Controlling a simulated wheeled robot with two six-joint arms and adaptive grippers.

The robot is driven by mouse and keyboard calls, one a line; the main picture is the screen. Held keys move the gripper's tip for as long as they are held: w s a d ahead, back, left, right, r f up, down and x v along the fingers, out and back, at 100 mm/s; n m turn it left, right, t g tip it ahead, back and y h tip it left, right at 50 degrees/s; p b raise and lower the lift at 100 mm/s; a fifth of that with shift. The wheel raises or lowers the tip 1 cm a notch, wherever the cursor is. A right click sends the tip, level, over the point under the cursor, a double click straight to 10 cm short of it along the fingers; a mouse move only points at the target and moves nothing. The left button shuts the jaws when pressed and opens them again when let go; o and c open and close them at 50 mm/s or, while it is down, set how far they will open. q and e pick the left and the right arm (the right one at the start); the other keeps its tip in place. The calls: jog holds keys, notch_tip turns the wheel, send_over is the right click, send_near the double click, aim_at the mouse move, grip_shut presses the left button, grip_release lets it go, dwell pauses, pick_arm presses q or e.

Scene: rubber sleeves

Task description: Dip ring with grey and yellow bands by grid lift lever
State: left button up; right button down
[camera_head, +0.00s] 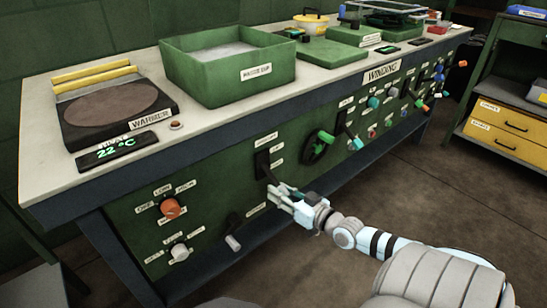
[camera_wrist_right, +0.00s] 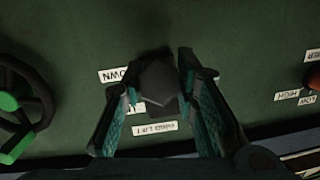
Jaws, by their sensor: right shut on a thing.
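The grid lift lever (camera_head: 262,164) sits in a dark slot on the green front panel, below the large green bin (camera_head: 228,78). My right gripper (camera_head: 275,192) is at the lever, with its fingers closed around the handle. In the right wrist view, the dark faceted lever knob (camera_wrist_right: 158,84) lies between the two teal-padded fingers of the gripper (camera_wrist_right: 160,100). Small white labels surround it, one apparently reading DOWN. The green bin holds something pale and flat. I cannot make out a ring with grey and yellow bands. My left gripper is out of view.
A warmer plate (camera_head: 108,106) with yellow bars (camera_head: 92,75) stands at the bench's left, its display showing 22 °C. A green handwheel (camera_head: 318,147) is right of the lever; an orange knob (camera_head: 171,208) and other controls are on the left. Yellow drawers (camera_head: 503,123) stand far right.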

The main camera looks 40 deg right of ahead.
jog(key=c, duration=1.2)
grip_release()
jog(key=shift+c, duration=0.2)
jog(key=s+r, duration=0.1)
jog(key=s, duration=1)
jog(key=shift+s+r, duration=0.15)
jog(key=shift+s, duration=0.25)
jog(key=shift+d, duration=0.1)
